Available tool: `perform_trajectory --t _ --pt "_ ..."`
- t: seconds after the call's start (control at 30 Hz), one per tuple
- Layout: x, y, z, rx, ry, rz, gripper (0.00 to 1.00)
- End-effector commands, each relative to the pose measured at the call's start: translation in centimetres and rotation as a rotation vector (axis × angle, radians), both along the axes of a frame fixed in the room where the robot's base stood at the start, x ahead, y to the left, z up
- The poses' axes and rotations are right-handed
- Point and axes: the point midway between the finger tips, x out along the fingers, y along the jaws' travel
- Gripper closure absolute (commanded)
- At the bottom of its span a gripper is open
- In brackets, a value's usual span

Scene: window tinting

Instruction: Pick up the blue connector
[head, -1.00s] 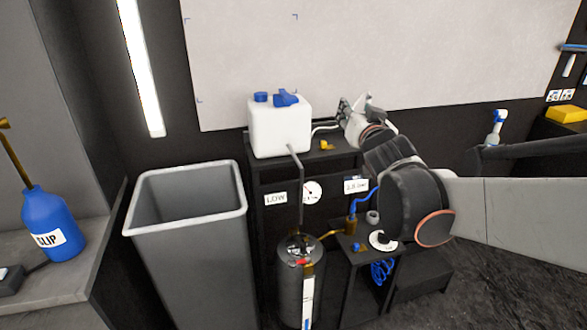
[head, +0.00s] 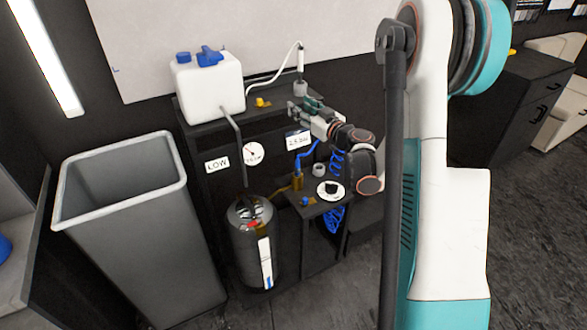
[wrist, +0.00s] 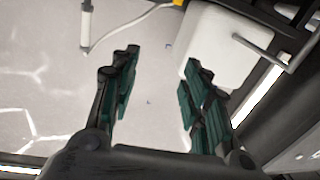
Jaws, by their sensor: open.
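A small blue piece (head: 304,201), which looks like the blue connector, lies on the low black stand (head: 318,208) beside a brass fitting (head: 297,181). It is too small to make out its shape. My gripper (head: 300,108) is above and behind it, in front of the upper black shelf. In the wrist view my gripper (wrist: 158,72) is open, with nothing between its green-padded fingers. That view faces the pale wall board and does not show the blue piece.
A white jug with blue caps (head: 208,88) stands on the upper shelf, left of my gripper. A blue hose (head: 305,147) runs to the brass fitting. A dark tank (head: 250,235) and a grey bin (head: 130,230) stand left. A small grey cup (head: 319,170) is on the stand.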

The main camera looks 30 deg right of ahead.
Motion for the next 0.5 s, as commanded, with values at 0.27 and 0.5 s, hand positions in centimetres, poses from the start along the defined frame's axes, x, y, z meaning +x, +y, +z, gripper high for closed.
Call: perform_trajectory --t 0.27,0.5 --pt "-2.8 -4.3 -16.0 -0.033 0.237 0.087 0.57" --pt "-5.7 -6.2 -24.3 -0.029 0.392 0.108 0.57"
